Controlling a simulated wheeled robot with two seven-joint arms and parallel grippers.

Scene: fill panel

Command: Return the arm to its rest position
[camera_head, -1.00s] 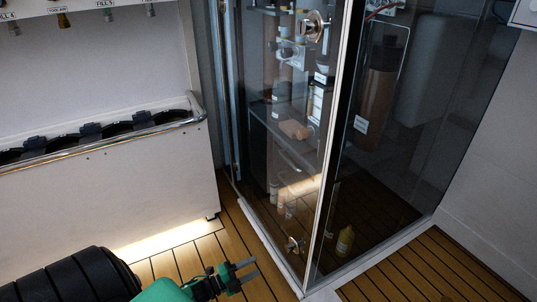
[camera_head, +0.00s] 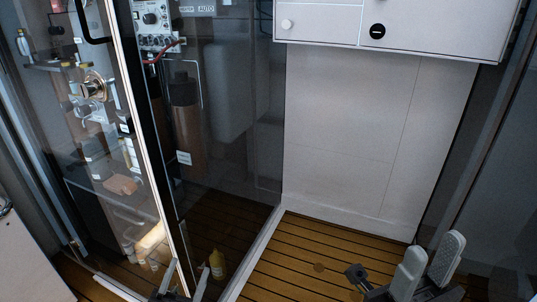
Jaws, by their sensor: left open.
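My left gripper (camera_head: 186,270) is low in the head view, at the bottom left of centre. Its two thin grey fingers stand apart with nothing seen between them, in front of the foot of the glass cabinet. My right gripper (camera_head: 430,256) is at the bottom right, its two pale grey finger pads apart and empty, with the wooden floor behind. Most of both arms is out of the picture.
A glass-walled cabinet (camera_head: 225,120) with a white frame post fills the left. A yellow bottle (camera_head: 218,264) stands low inside it, close behind my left gripper in the picture. A white wall cupboard (camera_head: 430,25) hangs at the upper right.

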